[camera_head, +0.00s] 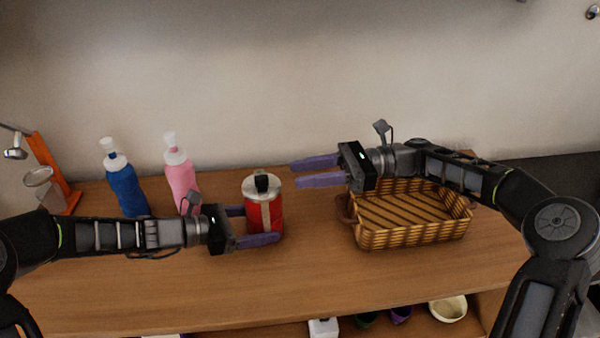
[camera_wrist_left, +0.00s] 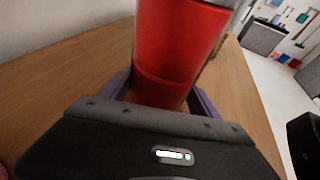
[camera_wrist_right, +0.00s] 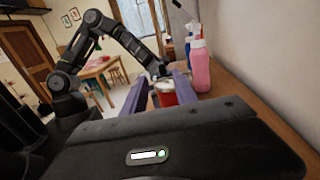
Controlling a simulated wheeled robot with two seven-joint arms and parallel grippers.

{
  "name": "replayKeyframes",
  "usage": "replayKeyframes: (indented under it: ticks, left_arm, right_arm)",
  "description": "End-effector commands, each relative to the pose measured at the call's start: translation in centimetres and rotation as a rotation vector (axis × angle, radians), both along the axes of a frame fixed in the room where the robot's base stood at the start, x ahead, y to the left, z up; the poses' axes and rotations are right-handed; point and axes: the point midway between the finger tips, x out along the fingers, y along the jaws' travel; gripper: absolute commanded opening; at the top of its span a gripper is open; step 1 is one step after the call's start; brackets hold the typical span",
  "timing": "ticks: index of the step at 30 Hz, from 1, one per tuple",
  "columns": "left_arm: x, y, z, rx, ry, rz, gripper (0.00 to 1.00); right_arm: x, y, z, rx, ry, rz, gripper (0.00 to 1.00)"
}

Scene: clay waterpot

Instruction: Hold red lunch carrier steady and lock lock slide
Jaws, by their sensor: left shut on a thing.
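The red lunch carrier (camera_head: 264,212) stands upright on the wooden table, with a silvery lid and a black piece on top, likely the lock slide (camera_head: 262,182). My left gripper (camera_head: 260,225) is shut on the carrier's lower body, one finger on each side. The red body also fills the middle of the left wrist view (camera_wrist_left: 175,55), where its top is cut off. My right gripper (camera_head: 305,172) is open and empty, up and to the right of the lid. In the right wrist view the carrier (camera_wrist_right: 165,95) shows small between the spread fingers.
A wicker basket (camera_head: 412,238) sits to the right, behind and below my right arm. A pink bottle (camera_head: 181,180) and a blue bottle (camera_head: 126,188) stand to the left. An orange stand (camera_head: 52,172) is at the far left. The table front is clear.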

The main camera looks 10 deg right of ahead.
Motion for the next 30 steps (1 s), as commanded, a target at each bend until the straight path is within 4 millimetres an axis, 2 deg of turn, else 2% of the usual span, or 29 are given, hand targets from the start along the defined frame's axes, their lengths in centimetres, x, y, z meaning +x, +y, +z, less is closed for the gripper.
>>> replayKeyframes:
  ticks: [5, 6, 15, 25, 30]
  left_arm:
    - [-0.1, -0.1, -0.1, 0.0, 0.001, -0.002, 0.49]
    - [-0.1, -0.1, -0.1, 0.0, 0.001, -0.002, 0.74]
    - [0.0, 0.0, 0.0, 0.0, 0.0, -0.001, 0.97]
    - [-0.1, 0.3, 0.1, 0.0, 0.0, 0.0, 0.97]
    - [-0.5, 2.0, 0.6, 0.002, -0.002, 0.004, 0.97]
  right_arm:
    - [0.0, 0.0, 0.0, 0.0, 0.0, 0.0, 0.35]
    - [0.0, 0.0, 0.0, 0.0, 0.0, 0.0, 0.35]
    - [0.0, 0.1, 0.0, 0.0, 0.0, 0.0, 0.35]
    - [0.0, 0.1, 0.0, 0.0, 0.0, 0.0, 0.35]
    - [0.0, 0.1, 0.0, 0.0, 0.0, 0.0, 0.35]
